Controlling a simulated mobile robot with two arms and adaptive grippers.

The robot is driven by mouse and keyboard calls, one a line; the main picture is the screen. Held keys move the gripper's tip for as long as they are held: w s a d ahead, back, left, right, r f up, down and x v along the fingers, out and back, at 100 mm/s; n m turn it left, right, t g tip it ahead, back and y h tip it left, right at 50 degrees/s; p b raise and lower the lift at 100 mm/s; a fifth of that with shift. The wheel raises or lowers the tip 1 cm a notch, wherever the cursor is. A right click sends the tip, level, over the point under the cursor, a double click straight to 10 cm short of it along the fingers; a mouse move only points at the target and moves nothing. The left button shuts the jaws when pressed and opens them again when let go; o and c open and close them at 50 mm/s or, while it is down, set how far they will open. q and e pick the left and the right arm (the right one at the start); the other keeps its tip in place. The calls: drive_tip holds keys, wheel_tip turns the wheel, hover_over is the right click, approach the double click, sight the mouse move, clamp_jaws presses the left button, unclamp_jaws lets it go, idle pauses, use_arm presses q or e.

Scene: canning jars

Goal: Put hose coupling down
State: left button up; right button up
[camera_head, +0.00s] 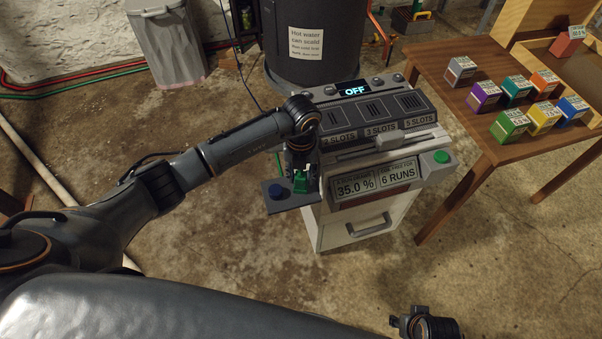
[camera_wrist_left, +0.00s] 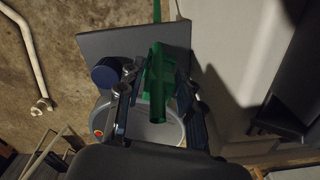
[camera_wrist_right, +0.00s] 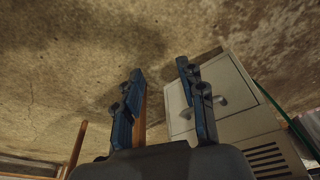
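The green hose coupling (camera_head: 301,181) is at the small grey side shelf (camera_head: 296,203) on the left of the machine. My left gripper (camera_head: 301,168) points down over it. In the left wrist view the coupling (camera_wrist_left: 158,85) is between the two fingers of the left gripper (camera_wrist_left: 157,80), which look shut on it. The shelf (camera_wrist_left: 110,45) lies behind it; I cannot tell whether the coupling touches it. A blue round cap (camera_head: 276,191) sits beside it on the shelf. My right gripper (camera_wrist_right: 160,80) is open and empty, above the floor.
The machine (camera_head: 365,150) with an OFF display stands right of the left gripper. A dark tank (camera_head: 312,45) is behind it. A wooden table (camera_head: 465,105) with several coloured boxes is at the right. Open floor (camera_head: 235,240) lies in front.

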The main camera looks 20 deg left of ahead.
sight(301, 173)
use_arm(q)
drive_tip(key=shift+r, duration=0.15)
wheel_tip(301, 173, up, 12)
drive_tip(key=p, duration=0.2)
drive_tip(key=shift+r, duration=0.25)
use_arm(e)
drive_tip(key=s+f, duration=0.3)
drive_tip(key=f, duration=0.4)
drive_tip(key=shift+d+g, duration=0.3)
